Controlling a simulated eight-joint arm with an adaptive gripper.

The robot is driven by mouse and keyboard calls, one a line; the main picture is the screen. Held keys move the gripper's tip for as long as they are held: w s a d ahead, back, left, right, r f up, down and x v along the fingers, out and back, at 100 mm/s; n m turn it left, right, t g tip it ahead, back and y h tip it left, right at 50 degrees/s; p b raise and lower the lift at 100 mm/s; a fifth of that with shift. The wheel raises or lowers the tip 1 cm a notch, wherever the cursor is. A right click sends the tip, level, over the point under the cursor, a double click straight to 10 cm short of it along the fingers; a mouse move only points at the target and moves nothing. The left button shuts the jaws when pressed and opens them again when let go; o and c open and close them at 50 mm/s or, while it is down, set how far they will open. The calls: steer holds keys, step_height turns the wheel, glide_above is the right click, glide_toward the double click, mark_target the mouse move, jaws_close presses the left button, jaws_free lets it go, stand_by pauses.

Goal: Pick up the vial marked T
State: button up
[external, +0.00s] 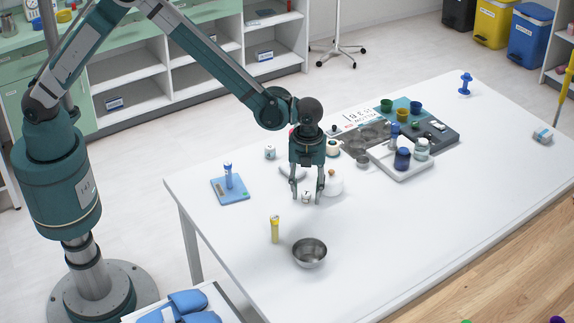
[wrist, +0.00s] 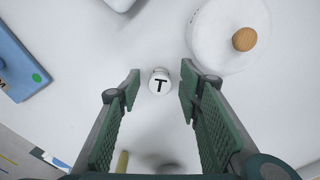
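The vial marked T (wrist: 159,82) is a small white vial with a black letter T on its top. In the wrist view it lies between the tips of my gripper (wrist: 160,88), with a gap to each finger. In the external view the small white vial (external: 306,197) stands on the white table (external: 400,230), between and just below the fingertips of my gripper (external: 306,192). My gripper is open, points down and holds nothing.
A white round pot with a wooden knob (wrist: 244,39) stands close to the right finger. A blue pad (external: 231,190) with a blue-capped tube lies left. A yellow tube (external: 275,229) and a metal bowl (external: 309,254) stand in front. Trays and jars (external: 402,158) are at the back right.

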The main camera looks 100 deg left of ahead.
mark_target(307, 192)
steer(key=c, duration=0.7)
steer(key=shift+r, duration=0.1)
steer(key=shift+r, duration=4.9)
